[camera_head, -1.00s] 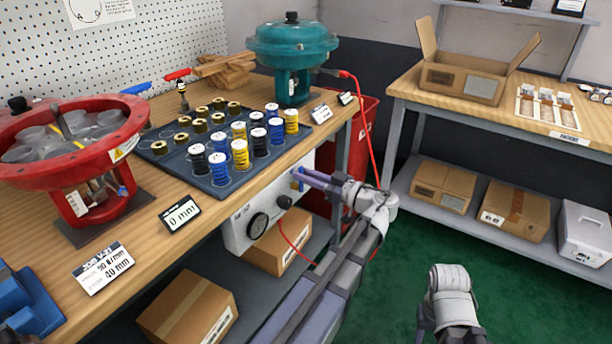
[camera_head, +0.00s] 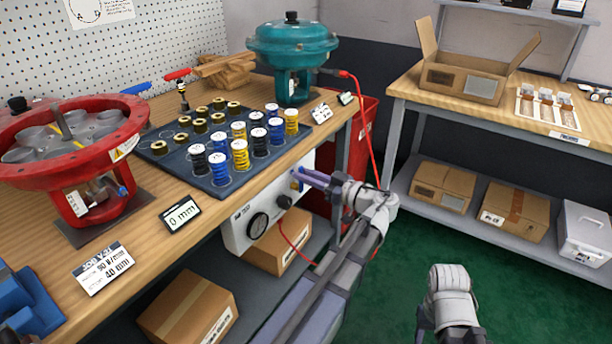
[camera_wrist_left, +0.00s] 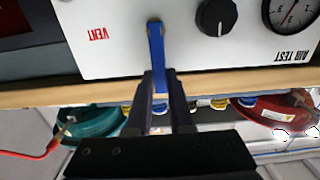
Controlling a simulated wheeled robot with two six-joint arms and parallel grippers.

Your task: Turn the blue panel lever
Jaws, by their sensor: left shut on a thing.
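The blue lever (camera_wrist_left: 156,45) sits on the white panel beside the red VENT label in the left wrist view. It points along my fingers. My left gripper (camera_wrist_left: 160,88) is shut on its free end, with a finger on each side. In the head view, my left gripper (camera_head: 308,177) reaches the right end of the white panel box (camera_head: 243,228) under the bench edge. The lever is mostly hidden there by the fingers. My right arm shows at the lower right, but its gripper does not show.
The panel carries a black knob (camera_wrist_left: 216,16) and an AIR TEST gauge (camera_wrist_left: 290,10). The wooden bench edge (camera_head: 240,192) runs just above the box. A red hose (camera_head: 368,130) hangs near my left wrist. Cardboard boxes (camera_head: 187,308) lie on the shelf below.

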